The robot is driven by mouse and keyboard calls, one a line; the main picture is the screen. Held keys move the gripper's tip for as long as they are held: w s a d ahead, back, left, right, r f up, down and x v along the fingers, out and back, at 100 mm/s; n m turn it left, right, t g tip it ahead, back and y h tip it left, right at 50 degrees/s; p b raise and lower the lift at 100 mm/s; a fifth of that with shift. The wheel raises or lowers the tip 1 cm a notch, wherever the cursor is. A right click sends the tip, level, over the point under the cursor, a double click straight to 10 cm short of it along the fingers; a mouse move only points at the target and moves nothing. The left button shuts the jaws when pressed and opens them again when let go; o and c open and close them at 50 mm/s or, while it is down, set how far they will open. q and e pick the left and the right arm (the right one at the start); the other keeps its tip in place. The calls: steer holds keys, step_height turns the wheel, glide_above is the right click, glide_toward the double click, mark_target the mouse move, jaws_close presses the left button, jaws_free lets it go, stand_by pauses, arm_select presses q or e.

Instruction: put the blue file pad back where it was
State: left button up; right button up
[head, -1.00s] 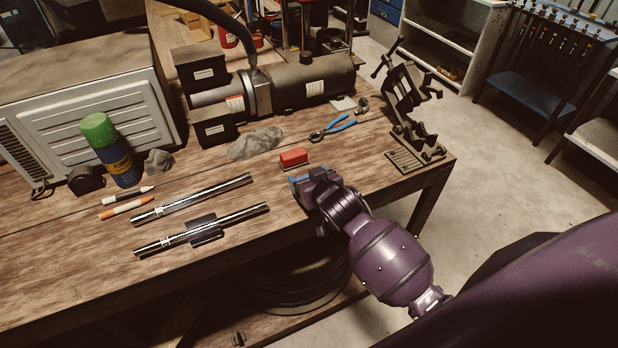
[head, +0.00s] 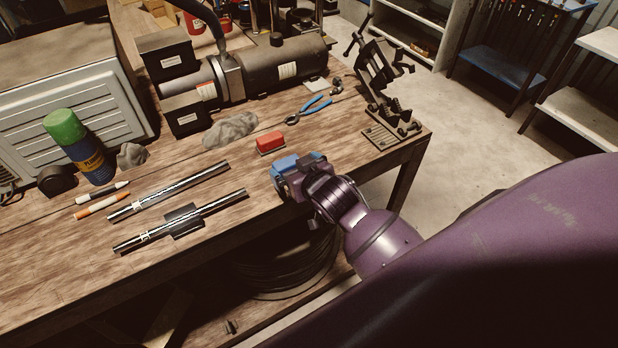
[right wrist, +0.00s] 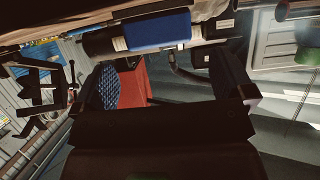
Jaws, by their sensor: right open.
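The blue file pad (head: 286,163) shows in the head view at the bench's front edge, just beyond my right gripper and partly hidden by it. In the right wrist view the blue pad (right wrist: 157,31) is a plain blue block past the fingertips, near the top of the picture. My right gripper (head: 284,180) is open, low over the front edge. Its two dark fingers (right wrist: 172,85) stand apart in the right wrist view. Whether the pad touches a finger cannot be told. My left gripper is not in view.
A red block (head: 270,142) lies just behind the blue pad. Blue-handled pliers (head: 312,108), a grey rag (head: 231,129) and a black stand (head: 385,90) are farther back. Two metal rods (head: 180,220) lie to the left. The bench (head: 80,265) is bare at front left.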

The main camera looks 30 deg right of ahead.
steer(key=v, duration=0.6)
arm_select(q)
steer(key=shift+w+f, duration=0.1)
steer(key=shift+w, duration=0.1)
arm_select(e)
steer(key=s+d+f+g, duration=0.1)
steer(key=s+d+f, duration=0.1)
steer(key=s+f, duration=0.5)
steer(key=s+d+f+g, duration=0.1)
steer(key=s+f, duration=0.6)
steer(key=f, duration=0.2)
steer(key=shift+s+d+f+n, duration=0.15)
steer(key=shift+d+f+n, duration=0.2)
steer(key=shift+d+n, duration=0.05)
arm_select(q)
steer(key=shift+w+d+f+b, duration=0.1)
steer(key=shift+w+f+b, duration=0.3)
steer(key=shift+b, duration=0.85)
arm_select(e)
steer(key=shift+w+f, duration=0.35)
steer(key=shift+f, duration=0.15)
